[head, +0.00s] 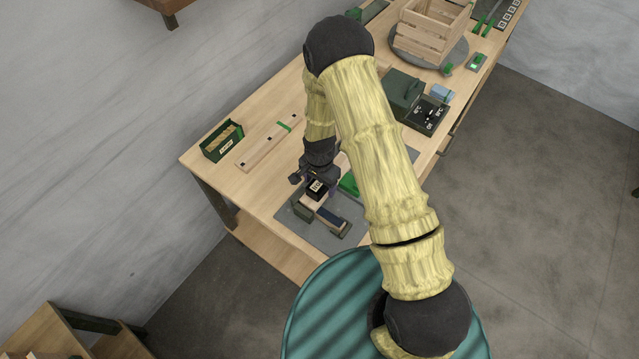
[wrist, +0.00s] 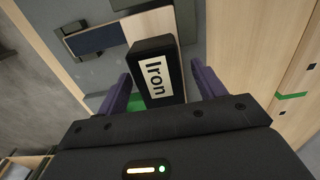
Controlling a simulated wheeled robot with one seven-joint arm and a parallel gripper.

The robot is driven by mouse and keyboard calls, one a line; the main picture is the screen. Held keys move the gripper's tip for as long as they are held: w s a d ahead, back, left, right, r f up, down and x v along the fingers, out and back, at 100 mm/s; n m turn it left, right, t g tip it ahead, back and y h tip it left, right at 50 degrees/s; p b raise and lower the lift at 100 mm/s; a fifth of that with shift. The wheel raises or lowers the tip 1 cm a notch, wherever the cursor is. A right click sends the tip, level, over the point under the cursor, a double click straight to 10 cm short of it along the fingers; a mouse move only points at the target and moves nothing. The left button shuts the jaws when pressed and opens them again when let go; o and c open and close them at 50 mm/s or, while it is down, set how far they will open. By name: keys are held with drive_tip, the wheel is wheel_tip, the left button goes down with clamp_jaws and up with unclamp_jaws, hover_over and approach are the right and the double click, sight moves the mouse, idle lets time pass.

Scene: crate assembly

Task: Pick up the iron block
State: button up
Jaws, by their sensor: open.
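The iron block (wrist: 148,55) is black with a white label reading "Iron". In the wrist view it stands between my gripper's two purple fingers, with a gap on each side. My gripper (wrist: 160,92) is open and not touching the block in that view. In the head view the block (head: 316,187) sits on a wooden piece over the grey mat (head: 290,222), and my gripper (head: 314,181) is right at it. Part of the block's lower body is hidden in both views.
A dark blue-topped piece (head: 331,218) lies beside the block on the mat. A green item (head: 349,184) is close on the right. A long wooden strip (head: 262,148) and a green box (head: 222,141) lie to the left. A wooden crate (head: 428,30) stands at the far end.

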drive_tip(key=shift+c, duration=0.4)
clamp_jaws()
drive_tip(key=shift+w+r, duration=0.1)
drive_tip(key=shift+r, duration=0.05)
drive_tip(key=shift+r+b, duration=0.3)
drive_tip(key=shift+r, duration=0.15)
wheel_tip(320, 180, up, 9)
drive_tip(key=b, duration=0.3)
drive_tip(key=shift+f, duration=0.1)
idle(0.6)
